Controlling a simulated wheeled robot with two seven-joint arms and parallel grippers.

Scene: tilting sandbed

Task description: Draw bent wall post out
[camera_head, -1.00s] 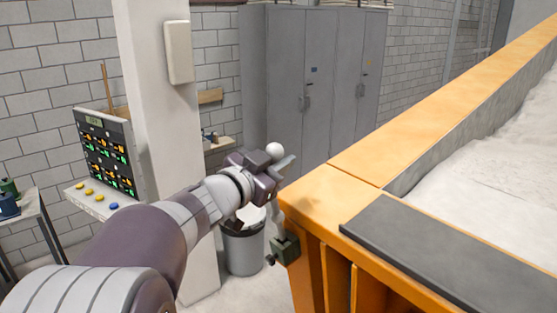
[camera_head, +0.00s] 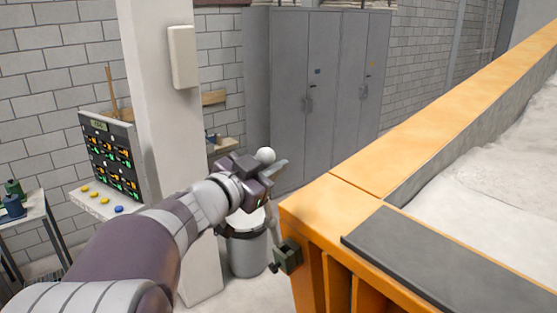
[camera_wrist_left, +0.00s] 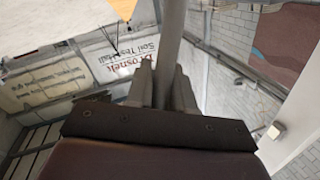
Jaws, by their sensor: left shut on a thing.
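My left gripper (camera_head: 266,176) is shut on the grey wall post (camera_head: 271,218). A white ball (camera_head: 266,155) shows at the post's top, just above the jaws. The post's lower part runs down towards a dark green bracket (camera_head: 288,256) on the corner of the orange bed. Whether its foot is inside the bracket is hard to tell. In the left wrist view, the post (camera_wrist_left: 171,40) stands between the fingers (camera_wrist_left: 166,88), which press against it from both sides. My right gripper is not in view.
The orange sandbed frame (camera_head: 370,155) with pale sand fills the right side. A bin (camera_head: 247,250) stands behind the post. A white column (camera_head: 160,110) and a control panel (camera_head: 110,157) stand left. Grey lockers (camera_head: 310,90) are behind.

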